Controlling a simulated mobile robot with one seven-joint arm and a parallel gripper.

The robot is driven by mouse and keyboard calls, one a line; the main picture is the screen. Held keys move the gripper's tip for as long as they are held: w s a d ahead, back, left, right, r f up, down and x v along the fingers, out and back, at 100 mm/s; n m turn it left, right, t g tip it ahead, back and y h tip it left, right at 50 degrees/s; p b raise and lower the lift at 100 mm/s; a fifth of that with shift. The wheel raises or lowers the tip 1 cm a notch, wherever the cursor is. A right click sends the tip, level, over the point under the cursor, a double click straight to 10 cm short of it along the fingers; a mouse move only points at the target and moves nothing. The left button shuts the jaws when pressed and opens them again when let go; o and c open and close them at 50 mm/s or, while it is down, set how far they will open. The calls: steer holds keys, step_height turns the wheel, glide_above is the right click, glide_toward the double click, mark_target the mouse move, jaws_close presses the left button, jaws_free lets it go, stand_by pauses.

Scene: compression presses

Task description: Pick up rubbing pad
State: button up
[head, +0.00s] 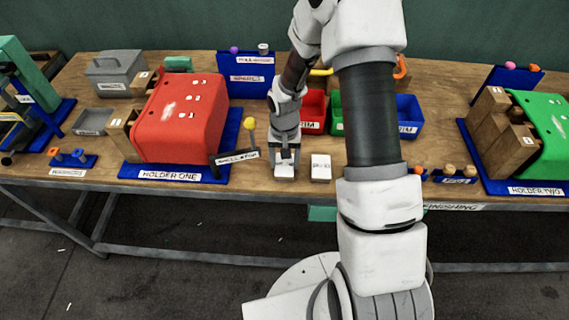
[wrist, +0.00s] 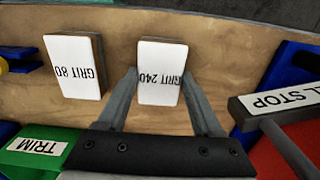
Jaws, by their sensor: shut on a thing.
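Two white-faced rubbing pads lie near the front edge of the wooden bench. In the wrist view one is labelled GRIT 240 (wrist: 158,60) and the other GRIT 80 (wrist: 78,65). My gripper (wrist: 160,88) is shut on the GRIT 240 pad, one finger at each side. In the head view my gripper (head: 285,158) points down over that pad, whose front shows below the fingers (head: 284,174). The GRIT 80 pad stands apart, just right of it in the head view (head: 320,168). I cannot tell whether the held pad is clear of the bench.
Left of my gripper are a stop sign with a yellow knob (head: 250,124) and a red press cover (head: 184,118) on a blue base. Red (head: 313,126) and blue (head: 408,130) bins stand behind. A green cover (head: 548,120) is far right. Bare bench (head: 435,90) lies right of the bins.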

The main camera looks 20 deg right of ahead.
mark_target(284, 163)
steer(key=shift+r, duration=0.15)
steer(key=shift+r, duration=0.6)
step_height(284, 163, up, 2)
steer(key=shift+w+r, duration=0.1)
steer(key=shift+r, duration=0.1)
steer(key=s+d+r, duration=0.6)
steer(key=d+r, duration=0.1)
steer(key=d, duration=0.2)
steer(key=shift+s+d+b, duration=0.35)
steer(key=o, duration=0.7)
steer(key=shift+c, duration=0.2)
steer(key=shift+r, duration=0.1)
steer(key=c, duration=0.5)
